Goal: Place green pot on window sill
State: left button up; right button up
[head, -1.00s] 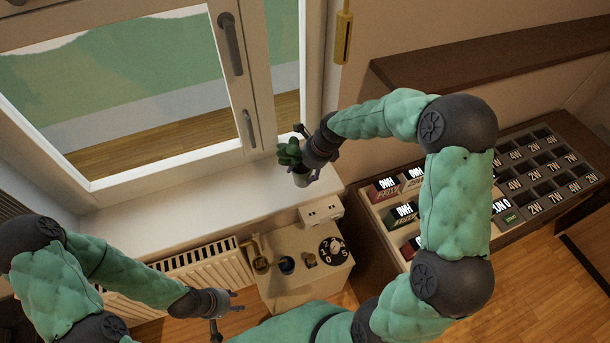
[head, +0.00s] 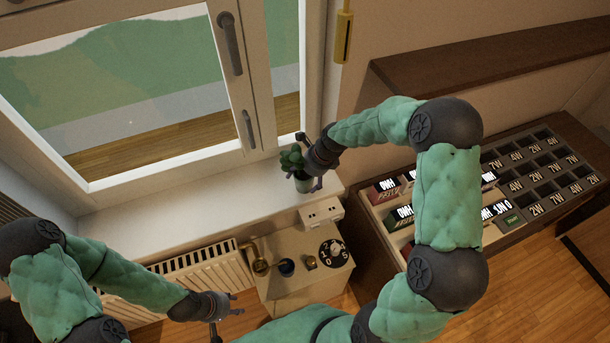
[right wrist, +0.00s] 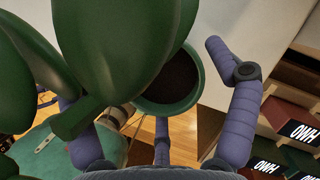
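The green pot (head: 303,185) holds a leafy plant (head: 292,161). It appears upright on the right end of the white window sill (head: 190,205), near its front edge. In the right wrist view the pot's round rim (right wrist: 190,100) and dark soil show, with large leaves covering the left side. My right gripper (head: 312,163) is at the pot's right side with its fingers spread. In the wrist view a clear gap separates the right finger from the pot; leaves partly hide the left finger. My left gripper (head: 226,314) is open and empty, low in front of the radiator.
A radiator (head: 205,268) and a small cabinet with a dial (head: 332,253) stand below the sill. A white socket box (head: 322,212) is just below the pot. A rack of labelled boxes (head: 520,185) is at right. The sill left of the pot is clear.

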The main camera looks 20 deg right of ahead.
jog(key=p+v, duration=0.2)
jog(key=v, duration=1)
dwell(1.3)
